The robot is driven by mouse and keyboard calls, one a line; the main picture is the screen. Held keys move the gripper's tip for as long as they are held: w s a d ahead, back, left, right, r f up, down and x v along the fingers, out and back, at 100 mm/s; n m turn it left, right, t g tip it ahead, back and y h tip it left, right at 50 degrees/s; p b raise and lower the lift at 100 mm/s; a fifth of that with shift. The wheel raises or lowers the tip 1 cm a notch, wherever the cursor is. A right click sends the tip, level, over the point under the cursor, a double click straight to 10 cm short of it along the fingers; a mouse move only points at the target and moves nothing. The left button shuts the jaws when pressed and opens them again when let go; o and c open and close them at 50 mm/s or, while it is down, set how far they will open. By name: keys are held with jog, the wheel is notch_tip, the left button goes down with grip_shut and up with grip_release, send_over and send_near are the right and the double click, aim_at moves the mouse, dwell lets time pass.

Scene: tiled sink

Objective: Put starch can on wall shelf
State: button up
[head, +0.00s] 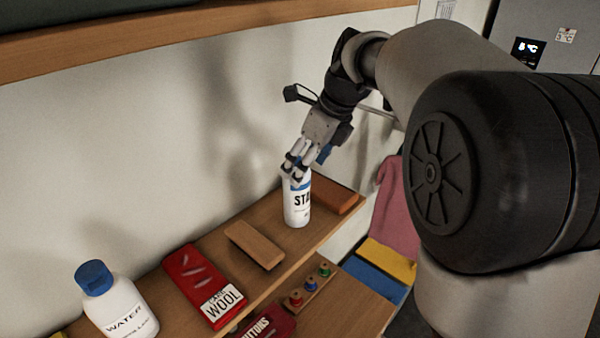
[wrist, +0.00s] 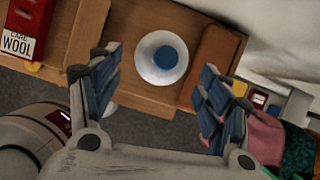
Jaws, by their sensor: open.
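The starch can (head: 297,205) is white with dark lettering that reads "STA" and stands upright on a wooden wall shelf (head: 212,243). In the wrist view the can (wrist: 148,52) is seen from above, with a blue round top, ahead of and between the fingertips. My gripper (head: 297,172) is at the can's top in the head view and hides part of it. In the wrist view my gripper (wrist: 150,80) has its fingers spread wide, with a gap on both sides of the can. I cannot tell exactly how far above it the fingertips are.
A brown block (head: 255,244), a red wool box (head: 205,285) and a white water bottle (head: 115,303) are left of the can. A reddish-brown block (head: 336,197) is close on its right. Small colored spools (head: 310,285) sit lower. A higher ledge (head: 150,38) runs above.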

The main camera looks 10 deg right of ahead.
jog(key=shift+s+d+r, duration=0.15)
jog(key=shift+r, duration=0.35)
jog(key=s+a+n+h, duration=0.2)
jog(key=s+n, duration=1.2)
jog(key=s, duration=0.2)
jog(key=s+f+n, duration=0.3)
jog(key=s+n, duration=0.4)
jog(key=s+f+n+t+h, duration=0.1)
jog(key=s+f+n, duration=0.2)
jog(key=s+n, duration=0.3)
jog(key=shift+s+f+n, duration=0.4)
jog(key=shift+d+f, duration=0.1)
notch_tip(320, 180, down, 20)
jog(key=b, duration=2)
jog(key=shift+f+b, duration=0.2)
jog(key=shift+b, duration=0.1)
